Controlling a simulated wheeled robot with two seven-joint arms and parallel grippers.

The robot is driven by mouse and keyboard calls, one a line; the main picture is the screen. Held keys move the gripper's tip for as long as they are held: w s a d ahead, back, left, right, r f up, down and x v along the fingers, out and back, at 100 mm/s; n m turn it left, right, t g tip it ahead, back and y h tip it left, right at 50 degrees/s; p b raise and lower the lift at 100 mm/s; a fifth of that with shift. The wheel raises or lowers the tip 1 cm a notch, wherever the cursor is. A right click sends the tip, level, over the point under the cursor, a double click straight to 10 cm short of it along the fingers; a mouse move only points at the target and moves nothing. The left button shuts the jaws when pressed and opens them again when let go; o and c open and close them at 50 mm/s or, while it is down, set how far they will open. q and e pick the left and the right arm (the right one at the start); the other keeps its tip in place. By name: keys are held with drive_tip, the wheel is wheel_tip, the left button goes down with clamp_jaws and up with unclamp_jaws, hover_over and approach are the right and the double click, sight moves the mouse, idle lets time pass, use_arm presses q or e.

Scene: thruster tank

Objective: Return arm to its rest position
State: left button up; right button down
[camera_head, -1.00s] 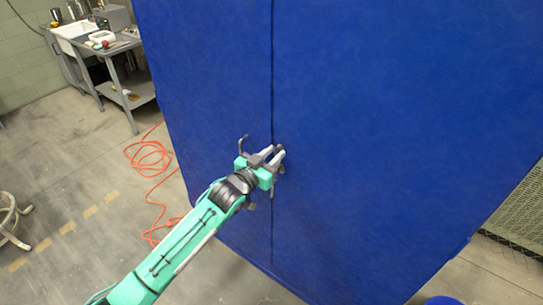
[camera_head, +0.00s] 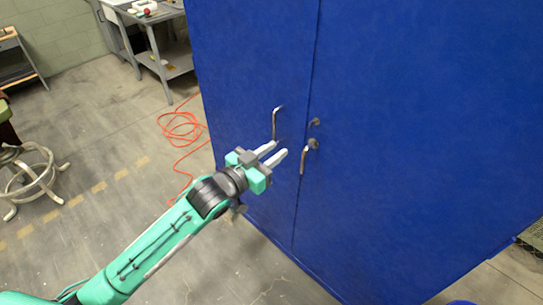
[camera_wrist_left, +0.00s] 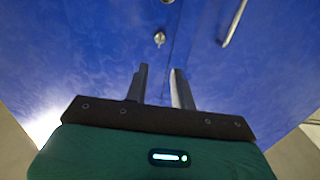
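My left arm (camera_head: 160,245) reaches in from the lower left in the head view. Its left gripper (camera_head: 277,156) is open, with two pale fingers apart and nothing between them. It is in front of the blue cabinet (camera_head: 400,130), near the door handles. In the left wrist view the two dark fingers (camera_wrist_left: 160,88) stand apart and point toward the blue doors (camera_wrist_left: 90,50), with a gap between. My right gripper is not seen.
An orange cable (camera_head: 180,130) lies on the floor left of the cabinet. A grey workbench (camera_head: 160,45) and a metal-legged stool (camera_head: 30,175) stand left.

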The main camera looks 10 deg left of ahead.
use_arm(q)
drive_tip(key=shift+s+a, duration=0.1)
drive_tip(key=shift+s, duration=0.05)
idle(0.3)
